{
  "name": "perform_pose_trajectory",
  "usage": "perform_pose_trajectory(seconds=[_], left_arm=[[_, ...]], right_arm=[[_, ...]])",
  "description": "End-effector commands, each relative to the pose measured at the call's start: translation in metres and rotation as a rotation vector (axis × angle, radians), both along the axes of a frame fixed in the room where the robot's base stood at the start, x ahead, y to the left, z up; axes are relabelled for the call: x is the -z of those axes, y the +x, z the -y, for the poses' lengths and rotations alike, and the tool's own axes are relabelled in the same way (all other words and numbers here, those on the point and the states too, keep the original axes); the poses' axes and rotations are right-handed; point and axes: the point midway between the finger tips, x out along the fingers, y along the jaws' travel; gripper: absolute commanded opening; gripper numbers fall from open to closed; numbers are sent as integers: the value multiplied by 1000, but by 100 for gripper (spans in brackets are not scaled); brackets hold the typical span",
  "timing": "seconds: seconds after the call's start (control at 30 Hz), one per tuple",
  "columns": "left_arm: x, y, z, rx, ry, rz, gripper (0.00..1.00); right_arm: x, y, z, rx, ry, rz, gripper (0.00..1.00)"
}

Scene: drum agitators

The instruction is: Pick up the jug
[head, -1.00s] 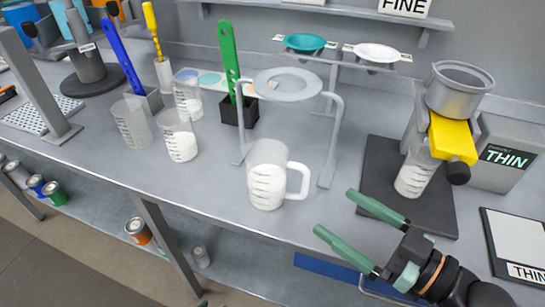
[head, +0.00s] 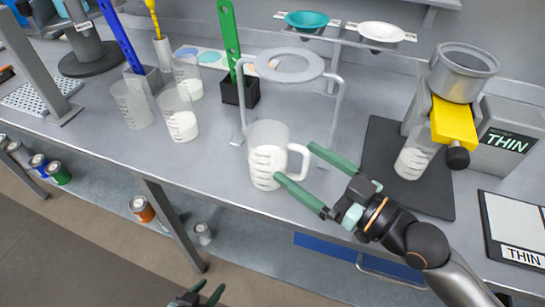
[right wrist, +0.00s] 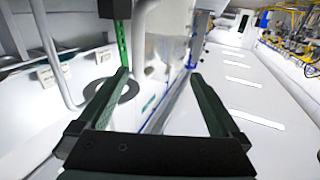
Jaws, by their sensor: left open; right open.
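The jug (head: 267,138) is a translucent measuring jug with dark marks, white contents and a white handle (head: 304,162) on its right. It stands upright on the grey bench near the front edge. My right gripper (head: 295,163) is open, its green fingers pointing at the handle, which shows between the fingertips in the head view. I cannot tell whether they touch it. In the right wrist view, the open fingers (right wrist: 160,75) point at a pale, translucent shape, probably the jug (right wrist: 168,40). My left gripper (head: 208,288) is open and empty at the bottom edge, away from the bench.
A ring stand (head: 287,64) rises just behind the jug. Translucent beakers (head: 179,118) stand to the left, and a black holder (head: 239,92) with a green spatula behind. On the right are a yellow-clamped metal cup (head: 464,75) and a THIN box (head: 505,140).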

Motion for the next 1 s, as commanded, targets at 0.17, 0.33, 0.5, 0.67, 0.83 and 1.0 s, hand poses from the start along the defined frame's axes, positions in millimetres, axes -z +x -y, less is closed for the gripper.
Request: perform_pose_trajectory(seconds=[0.17,0.33,0.5,0.67,0.83,1.0], left_arm=[[-8,0,-2,-4,3,4,50],[-9,2,-4,-7,4,12,50],[-9,2,-4,-8,4,15,50],[-8,1,-4,-9,2,12,50],[-8,0,-4,-9,2,9,50],[-7,-1,-3,-8,2,6,50]], right_arm=[[-10,14,-19,-2,6,1,100],[-7,25,-32,0,2,-1,100],[-6,28,-35,-1,-1,-1,100],[-6,27,-35,-1,-1,-1,97],[-6,27,-34,-1,0,0,78],[-6,27,-34,0,1,-1,58]])
